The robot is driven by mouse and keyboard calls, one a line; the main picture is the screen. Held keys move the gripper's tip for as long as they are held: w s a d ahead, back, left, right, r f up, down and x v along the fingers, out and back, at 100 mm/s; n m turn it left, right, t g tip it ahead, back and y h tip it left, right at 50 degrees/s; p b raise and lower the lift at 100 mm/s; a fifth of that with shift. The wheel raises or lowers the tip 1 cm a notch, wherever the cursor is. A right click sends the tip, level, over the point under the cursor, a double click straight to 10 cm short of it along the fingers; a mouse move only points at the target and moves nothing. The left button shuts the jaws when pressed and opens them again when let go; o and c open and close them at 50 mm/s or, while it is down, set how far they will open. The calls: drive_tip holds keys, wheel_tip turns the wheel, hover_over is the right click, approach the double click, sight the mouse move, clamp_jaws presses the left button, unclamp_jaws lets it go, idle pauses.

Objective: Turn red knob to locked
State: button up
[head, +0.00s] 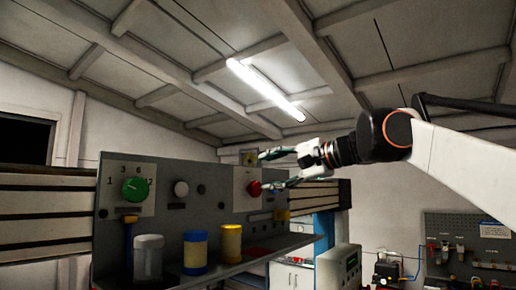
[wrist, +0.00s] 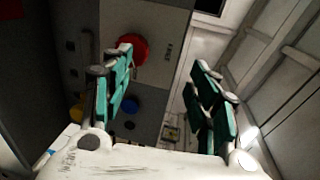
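The red knob (head: 254,188) sits on a pale plate on the grey panel in the head view. In the wrist view the red knob (wrist: 131,50) shows just past the left finger, which partly covers it. My gripper (head: 273,170) is at the panel, its fingers spread open close to the red knob. In the wrist view my gripper (wrist: 166,90) has its green-padded fingers wide apart with nothing between them. I cannot tell whether a finger touches the knob. The knob's marking is too small and dark to read.
The grey panel (head: 216,189) also bears a green knob (head: 135,189) with a numbered dial. A shelf below holds a white jar (head: 148,258), a blue-and-yellow jar (head: 195,252) and a yellow jar (head: 231,243). A blue round part (wrist: 130,104) lies beside the knob.

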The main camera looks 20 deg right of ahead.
drive_tip(key=f+v, duration=0.2)
drive_tip(key=v, duration=1)
drive_tip(key=shift+s, duration=0.4)
idle(0.4)
drive_tip(key=shift+w+a+p, duration=0.1)
drive_tip(key=shift+p, duration=0.3)
idle(0.4)
